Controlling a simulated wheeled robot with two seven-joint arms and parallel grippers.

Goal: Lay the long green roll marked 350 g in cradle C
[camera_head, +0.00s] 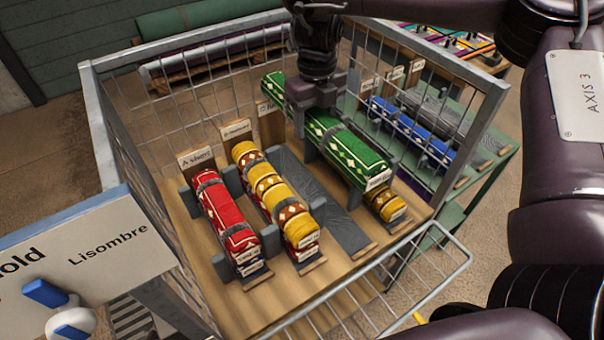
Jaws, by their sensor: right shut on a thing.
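My right gripper (316,104) comes down from above and is shut around the long green roll (345,150), which has pale diamond marks and a white tag at its near end. The roll slants from back left to near right, over the right part of the wooden cradle board. An empty grey cradle (340,222) lies to the left of and below its near half. Whether the roll touches anything beneath is unclear. The label at the back of that cradle is too small to read. My left gripper is not in view.
A red roll (222,212) and a yellow-brown roll (268,182) lie in cradles to the left. A yellow-brown roll (387,205) lies partly under the green roll. Wire mesh walls surround the board. Blue and grey rolls (412,130) lie on a green table at right.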

